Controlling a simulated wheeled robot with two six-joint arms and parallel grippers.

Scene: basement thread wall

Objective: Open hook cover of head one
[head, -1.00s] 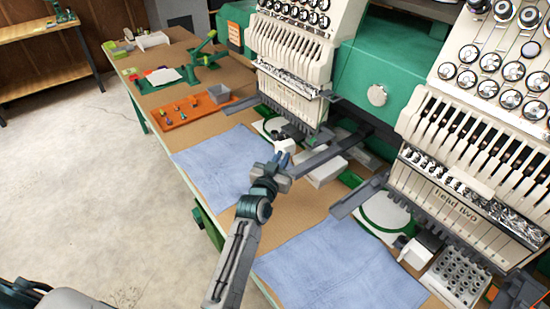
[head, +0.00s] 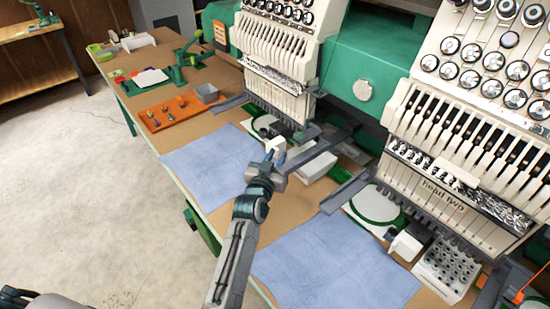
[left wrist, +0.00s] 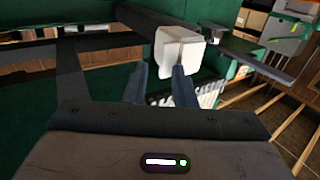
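Head one (head: 272,62) is the left cream machine head. Its hook cover (head: 277,145) looks like a small white box low under the head, beside the end of a grey arm. It also shows as a pale block (left wrist: 178,50) in the left wrist view. My left gripper (head: 274,158) is at the near side of this cover. In the left wrist view its two blue fingers (left wrist: 160,82) are apart; the right fingertip overlaps the cover's lower edge and the left one is just left of it. I cannot tell whether they touch it.
Head two (head: 440,195) stands to the right, with its own white cover box (head: 405,245) and a bobbin tray (head: 447,266). Blue cloths (head: 205,165) lie on the table. An orange tray (head: 178,112) is at the left. Grey arms flank the cover closely.

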